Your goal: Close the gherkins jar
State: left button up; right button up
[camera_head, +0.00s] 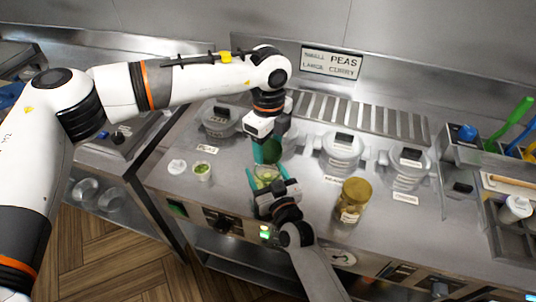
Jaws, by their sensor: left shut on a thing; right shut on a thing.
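The gherkins jar (266,174) looks like a small glass jar with green contents, near the front edge of the steel counter. My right gripper (265,180) comes from the front with its teal fingers on either side of the jar and is shut on it. My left gripper (267,153) points down from above, just over the jar's mouth. It is shut on a dark green round thing that looks like the lid (272,150), partly hidden by the fingers. I cannot tell whether the lid touches the jar's rim.
A gold-lidded jar (352,200) stands to the right of my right gripper. Lidded pots (341,152) line the back. A utensil holder (472,150) stands at the right.

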aim_at(268, 180)
pick_arm(q)
jog(key=shift+f, duration=1.35)
jog(key=shift+f, duration=0.1)
jog(key=shift+f, duration=0.8)
jog(key=shift+f, duration=0.55)
